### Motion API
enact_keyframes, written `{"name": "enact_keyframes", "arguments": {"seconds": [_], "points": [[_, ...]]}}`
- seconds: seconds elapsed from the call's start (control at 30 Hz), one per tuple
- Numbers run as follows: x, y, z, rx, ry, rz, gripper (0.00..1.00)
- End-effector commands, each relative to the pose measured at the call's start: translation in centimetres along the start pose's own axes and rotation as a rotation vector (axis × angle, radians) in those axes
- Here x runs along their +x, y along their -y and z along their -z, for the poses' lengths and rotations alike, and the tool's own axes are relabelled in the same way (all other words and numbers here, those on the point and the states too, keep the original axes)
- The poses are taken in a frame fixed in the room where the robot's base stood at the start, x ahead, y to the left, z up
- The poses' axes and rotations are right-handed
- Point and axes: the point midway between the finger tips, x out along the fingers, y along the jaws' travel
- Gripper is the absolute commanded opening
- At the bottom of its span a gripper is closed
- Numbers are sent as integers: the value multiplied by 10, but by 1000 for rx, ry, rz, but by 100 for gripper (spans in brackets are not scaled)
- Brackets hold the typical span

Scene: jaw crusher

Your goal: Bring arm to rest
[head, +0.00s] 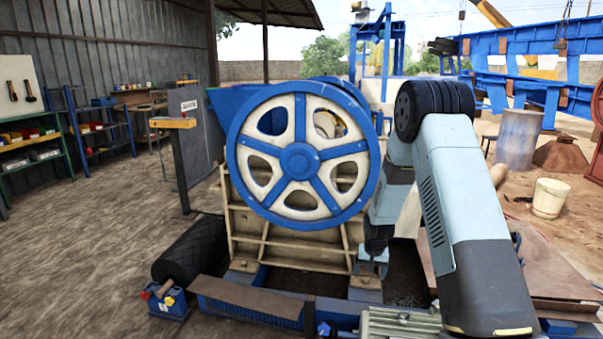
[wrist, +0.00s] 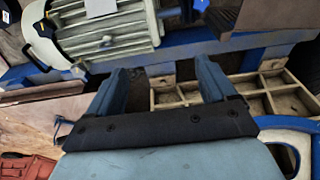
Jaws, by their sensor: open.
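My arm rises at the right of the head view, bends at a dark elbow, and reaches down beside the jaw crusher's blue and cream flywheel (head: 300,160). My gripper (head: 371,268) hangs low, just right of the crusher's cream frame (head: 290,252). In the wrist view, my gripper (wrist: 161,68) has its two blue-grey fingers wide apart with nothing between them. A ribbed cream motor (wrist: 112,35) lies beyond the left finger. A cream ribbed frame (wrist: 275,95) lies beyond and to the right. Whether the fingers touch anything is unclear.
A white bucket (head: 550,198) stands at right. The floor at far left is clear.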

Motion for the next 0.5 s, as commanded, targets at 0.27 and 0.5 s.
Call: {"name": "enact_keyframes", "arguments": {"seconds": [0.27,0.5], "points": [[-88,-1,0,-19,-41,7,84],[-157,-4,-11,-35,-70,11,84]]}}
